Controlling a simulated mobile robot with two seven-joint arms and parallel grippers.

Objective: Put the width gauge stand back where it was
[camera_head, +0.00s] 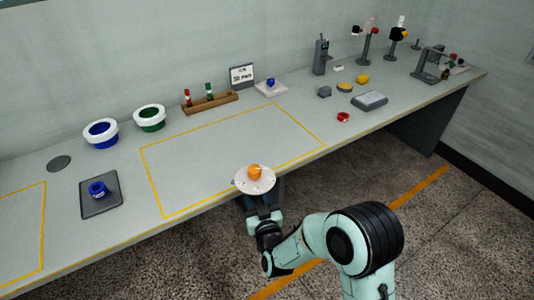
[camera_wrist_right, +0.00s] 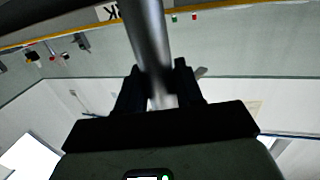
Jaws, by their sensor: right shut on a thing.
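My right gripper (camera_head: 262,208) is shut on a grey metal post (camera_wrist_right: 150,45), seen between its dark fingers in the right wrist view. In the head view a white round disc (camera_head: 242,183) with an orange piece (camera_head: 255,172) on it shows right at this gripper, by the bench's front edge. The post and disc look like one held stand, which I take to be the width gauge stand; its lower part is hidden. A dark flat round spot (camera_head: 59,163) lies on the bench at the left. My left gripper is not in view.
The grey bench (camera_head: 340,140) has a clear yellow-outlined area (camera_head: 230,150) in the middle. Green (camera_head: 150,118) and blue (camera_head: 101,133) ringed white bowls, a dark tray (camera_head: 101,204) with a blue spool, a wooden rack (camera_head: 211,103) and a small sign (camera_head: 242,76) stand around it.

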